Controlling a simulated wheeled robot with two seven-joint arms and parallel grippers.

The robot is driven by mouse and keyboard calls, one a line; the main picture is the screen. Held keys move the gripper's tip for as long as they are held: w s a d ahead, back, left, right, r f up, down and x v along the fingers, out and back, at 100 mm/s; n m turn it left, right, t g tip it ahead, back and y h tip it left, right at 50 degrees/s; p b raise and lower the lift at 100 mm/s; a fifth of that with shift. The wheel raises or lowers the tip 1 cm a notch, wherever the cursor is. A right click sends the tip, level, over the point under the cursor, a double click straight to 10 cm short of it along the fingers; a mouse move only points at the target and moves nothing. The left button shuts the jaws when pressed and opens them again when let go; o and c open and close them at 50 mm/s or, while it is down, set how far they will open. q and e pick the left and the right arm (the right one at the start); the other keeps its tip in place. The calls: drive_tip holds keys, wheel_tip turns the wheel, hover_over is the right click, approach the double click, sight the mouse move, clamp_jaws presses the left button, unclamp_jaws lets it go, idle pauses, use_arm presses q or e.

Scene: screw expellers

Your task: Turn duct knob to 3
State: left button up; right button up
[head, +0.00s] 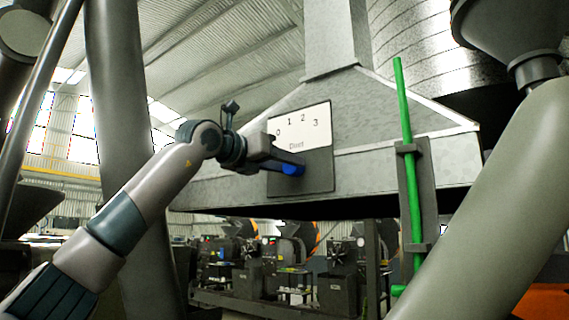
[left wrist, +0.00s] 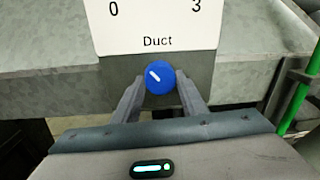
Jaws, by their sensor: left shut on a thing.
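The blue duct knob (head: 292,170) sits on the dark lower part of the duct panel (head: 315,172), below a white dial label (head: 300,127) marked 0, 1, 2, 3 and "Duct". In the left wrist view the knob (left wrist: 161,86) shows a short white mark slanting to the upper left. It points toward the 0 side of the label. My left gripper (head: 284,165) reaches in from the left, its two fingers on either side of the knob and closed on it. In the left wrist view the label's top is cut off. My right gripper is not in view.
The panel is on a grey metal hood (head: 225,190). A green rod (head: 408,160) stands upright in a dark bracket right of the panel. A thick grey pipe (head: 500,210) slants across the right side. Machines (head: 285,262) stand in the background below the hood.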

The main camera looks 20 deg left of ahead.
use_arm(q)
drive_tip(key=shift+d+r+m+y+p, duration=0.1)
drive_tip(key=shift+m+y+p, duration=0.3)
drive_tip(key=shift+m+p, duration=2.35)
drive_tip(key=shift+d+m+y+p, duration=0.1)
drive_tip(key=shift+m+y, duration=0.3)
drive_tip(key=shift+m, duration=4.95)
drive_tip(key=o, duration=1.1)
drive_tip(key=shift+c, duration=0.2)
drive_tip(key=shift+s+a, duration=0.1)
drive_tip(key=shift+s, duration=0.1)
